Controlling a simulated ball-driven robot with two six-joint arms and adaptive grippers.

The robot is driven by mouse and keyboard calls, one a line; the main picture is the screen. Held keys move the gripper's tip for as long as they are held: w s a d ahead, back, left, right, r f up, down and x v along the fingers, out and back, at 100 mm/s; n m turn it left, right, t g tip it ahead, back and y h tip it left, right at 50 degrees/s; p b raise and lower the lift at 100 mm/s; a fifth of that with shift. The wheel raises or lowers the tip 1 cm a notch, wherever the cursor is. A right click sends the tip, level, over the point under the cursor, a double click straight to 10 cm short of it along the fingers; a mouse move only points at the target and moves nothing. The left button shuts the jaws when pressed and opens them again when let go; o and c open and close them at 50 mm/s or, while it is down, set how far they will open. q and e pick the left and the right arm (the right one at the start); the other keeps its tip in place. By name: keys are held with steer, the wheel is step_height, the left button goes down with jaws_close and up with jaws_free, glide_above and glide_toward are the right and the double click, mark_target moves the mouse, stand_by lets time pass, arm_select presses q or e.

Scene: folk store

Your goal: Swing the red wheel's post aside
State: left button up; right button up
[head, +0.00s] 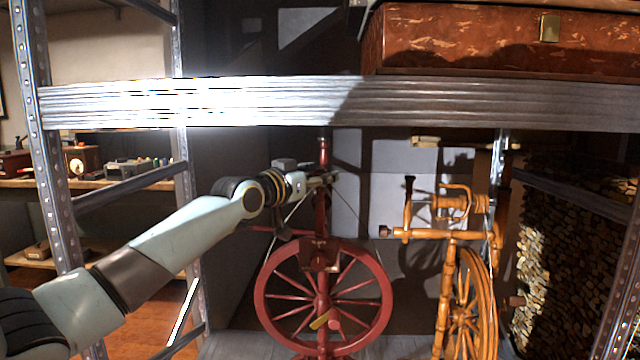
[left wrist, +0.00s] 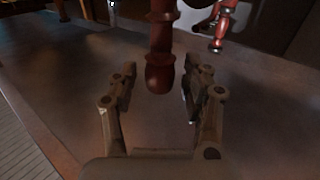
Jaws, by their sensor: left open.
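The red spinning wheel (head: 378,321) stands on a shelf in the middle of the head view. Its red post (head: 322,218) rises above the wheel. My left gripper (head: 328,178) is at the upper part of the post. In the left wrist view my left gripper (left wrist: 152,104) is open, and the rounded end of a red turned post (left wrist: 160,72) lies between its fingers, with a gap on each side. I cannot tell whether either finger touches it. My right gripper is in neither view.
An orange wooden spinning wheel (head: 447,280) stands close on the right. A metal shelf beam (head: 230,103) crosses above the gripper, with a brown case (head: 470,40) on top. A metal upright (head: 50,170) stands at the left. Stacked wood (head: 565,250) shows at the right.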

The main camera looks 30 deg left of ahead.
arm_select(q)
steer(key=shift+w, duration=0.25)
jaws_close()
steer(key=shift+w+f, duration=0.1)
stand_by(0.5)
